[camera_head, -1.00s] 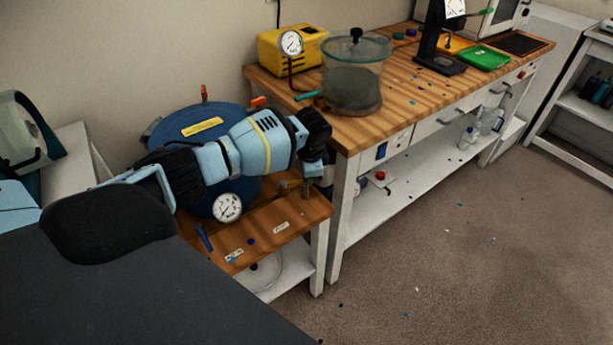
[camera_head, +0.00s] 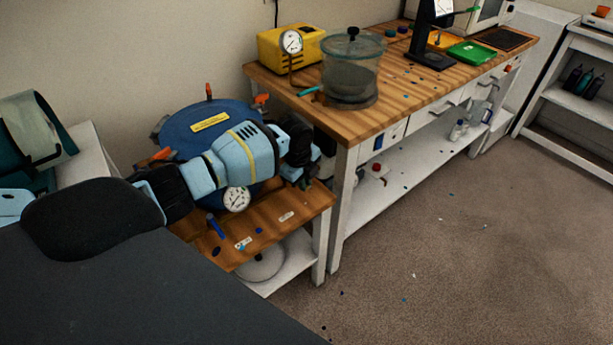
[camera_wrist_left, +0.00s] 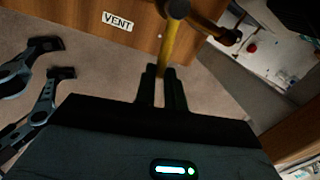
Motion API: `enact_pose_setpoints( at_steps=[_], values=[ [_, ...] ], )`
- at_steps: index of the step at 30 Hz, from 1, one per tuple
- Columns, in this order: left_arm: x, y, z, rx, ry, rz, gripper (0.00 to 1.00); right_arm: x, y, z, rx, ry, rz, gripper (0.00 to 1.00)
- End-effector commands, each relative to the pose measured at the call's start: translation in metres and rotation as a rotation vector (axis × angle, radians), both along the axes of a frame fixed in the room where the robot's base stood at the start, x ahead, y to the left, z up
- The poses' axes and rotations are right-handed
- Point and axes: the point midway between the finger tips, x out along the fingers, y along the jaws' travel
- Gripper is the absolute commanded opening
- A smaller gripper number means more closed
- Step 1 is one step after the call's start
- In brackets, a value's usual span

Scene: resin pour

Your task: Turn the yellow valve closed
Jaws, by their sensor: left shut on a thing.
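The yellow valve (camera_wrist_left: 168,45) shows in the left wrist view as a yellow bar running down from a brownish fitting beside the wooden bench edge. My left gripper (camera_wrist_left: 161,82) is shut on the bar's lower end. In the head view, my left gripper (camera_head: 303,181) is at the right end of the low wooden bench, beside the blue pot (camera_head: 178,138). The valve is mostly hidden there by my gripper. A "VENT" label (camera_wrist_left: 117,21) is on the wood left of the valve. My right gripper cannot be made out.
A gauge (camera_head: 236,199) sits at the pot's front. The taller wooden workbench (camera_head: 408,82), holding a clear chamber (camera_head: 351,74) and a yellow pump (camera_head: 289,48), stands close right of my gripper. Floor (camera_head: 440,245) is open at front right. Grey jaw-like parts (camera_wrist_left: 45,90) show unclearly at left.

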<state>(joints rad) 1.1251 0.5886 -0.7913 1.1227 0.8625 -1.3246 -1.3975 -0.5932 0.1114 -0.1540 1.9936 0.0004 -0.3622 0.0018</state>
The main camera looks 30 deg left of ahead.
Motion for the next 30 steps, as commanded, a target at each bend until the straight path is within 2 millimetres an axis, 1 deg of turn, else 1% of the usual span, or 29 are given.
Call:
enact_pose_setpoints(
  at_steps=[6, 12, 29, 30],
  values=[
    [-0.009, 0.002, 0.0, -0.001, 0.0, -0.125, 0.0, -0.008, -0.001, -0.002, -0.002, 0.016, 0.002, 0.36],
    [-0.013, 0.004, -0.001, -0.002, 0.0, -0.188, 0.0, -0.011, -0.001, -0.002, -0.003, 0.021, 0.002, 0.36],
    [-0.015, 0.005, -0.001, -0.001, 0.001, -0.213, 0.0, -0.001, -0.001, 0.004, -0.002, -0.002, 0.001, 0.36],
    [-0.015, 0.005, -0.001, -0.001, 0.001, -0.213, 0.17, -0.001, -0.001, 0.004, -0.002, -0.002, 0.001, 0.36]
  ],
)
